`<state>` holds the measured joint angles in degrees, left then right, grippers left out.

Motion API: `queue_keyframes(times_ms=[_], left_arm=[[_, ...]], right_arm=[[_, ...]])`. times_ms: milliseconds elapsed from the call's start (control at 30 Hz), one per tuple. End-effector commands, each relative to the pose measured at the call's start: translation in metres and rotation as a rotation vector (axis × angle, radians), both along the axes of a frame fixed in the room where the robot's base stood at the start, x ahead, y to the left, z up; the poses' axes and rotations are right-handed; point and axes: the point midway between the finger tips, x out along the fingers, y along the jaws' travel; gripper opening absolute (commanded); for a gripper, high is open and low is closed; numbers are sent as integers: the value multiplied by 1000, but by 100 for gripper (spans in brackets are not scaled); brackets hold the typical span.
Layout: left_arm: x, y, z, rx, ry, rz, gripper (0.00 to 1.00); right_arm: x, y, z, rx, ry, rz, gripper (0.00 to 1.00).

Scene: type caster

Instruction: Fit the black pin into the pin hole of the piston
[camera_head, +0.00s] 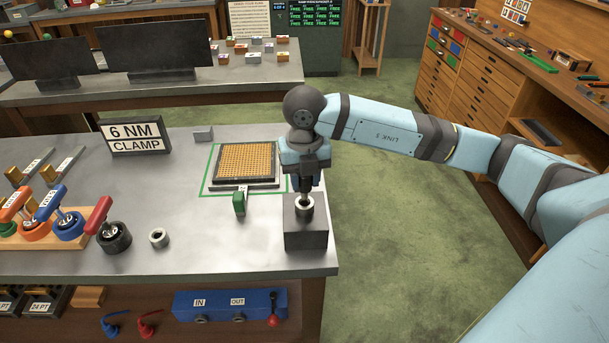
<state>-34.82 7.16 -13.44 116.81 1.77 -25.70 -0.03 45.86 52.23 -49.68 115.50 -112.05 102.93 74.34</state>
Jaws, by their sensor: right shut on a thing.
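My right gripper (305,188) points straight down over a dark grey block (306,236) at the table's front right corner. It is shut on a small dark piece, which looks like the black pin (304,200). A short pale metal ring with a dark opening, which looks like the piston (305,211), sits on top of the block. The pin's lower end is at the ring's opening; I cannot tell whether it is inside or just above. The fingers hide most of the pin. My left gripper is not in view.
A similar loose metal ring (158,238) lies on the grey table (215,254). Colored-handled tools (66,226) stand at the left. The table's right edge is close to the block.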

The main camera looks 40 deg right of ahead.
Motion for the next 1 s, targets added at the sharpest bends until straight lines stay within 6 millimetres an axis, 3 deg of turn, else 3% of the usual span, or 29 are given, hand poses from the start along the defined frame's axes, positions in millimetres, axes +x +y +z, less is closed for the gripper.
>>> queue_keyframes(times_ms=[1000], left_arm=[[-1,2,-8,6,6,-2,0]], right_arm=[[0,0,0,0,-1,0,8]])
